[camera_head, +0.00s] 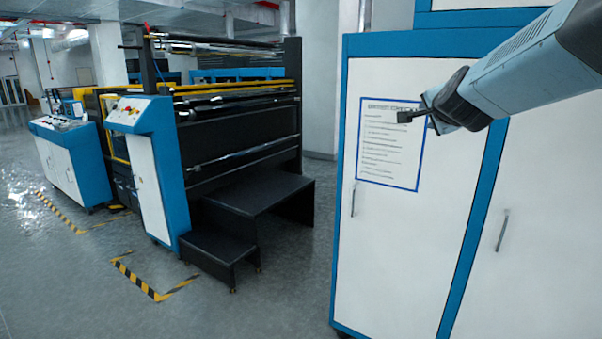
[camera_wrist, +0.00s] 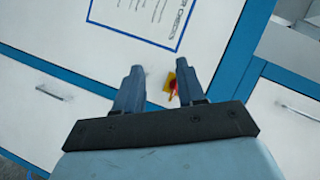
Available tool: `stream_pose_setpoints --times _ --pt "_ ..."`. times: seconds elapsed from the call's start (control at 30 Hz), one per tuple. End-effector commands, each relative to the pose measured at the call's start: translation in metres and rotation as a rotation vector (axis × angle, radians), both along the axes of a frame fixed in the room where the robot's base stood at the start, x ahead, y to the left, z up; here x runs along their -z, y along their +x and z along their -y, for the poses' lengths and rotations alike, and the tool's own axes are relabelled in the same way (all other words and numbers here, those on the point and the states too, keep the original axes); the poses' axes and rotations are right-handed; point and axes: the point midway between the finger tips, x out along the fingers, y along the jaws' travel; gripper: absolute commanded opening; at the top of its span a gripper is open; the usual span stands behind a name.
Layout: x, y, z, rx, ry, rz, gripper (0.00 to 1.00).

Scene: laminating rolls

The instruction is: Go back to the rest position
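My gripper (camera_head: 405,116) is at the upper right of the head view, in front of the white cabinet door (camera_head: 400,240). In the wrist view its two fingers (camera_wrist: 159,70) are apart with nothing held between them. A red switch handle on a yellow plate (camera_wrist: 169,88) shows on the cabinet close to the right finger. I cannot tell whether the finger touches it. The switch is not visible in the head view, where my arm covers part of the cabinet front.
A blue-framed sheet (camera_head: 390,150) is on the cabinet door, with a door handle (camera_head: 353,200) below it. A laminating machine (camera_head: 245,130) with black steps (camera_head: 250,200) and a blue-white console (camera_head: 150,165) stands left. Open floor with striped markings (camera_head: 140,280) lies in front.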

Motion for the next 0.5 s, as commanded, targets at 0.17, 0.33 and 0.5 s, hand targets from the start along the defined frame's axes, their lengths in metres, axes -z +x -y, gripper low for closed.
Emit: stream_pose_setpoints --times 0.17,0.33,0.5 --pt "0.037 -0.065 -0.051 -0.270 -0.243 -0.227 0.39" --pt "0.080 -0.138 -0.078 -0.512 -0.484 -0.445 0.39" --pt "0.119 -0.209 -0.084 -0.714 -0.692 -0.647 0.39"
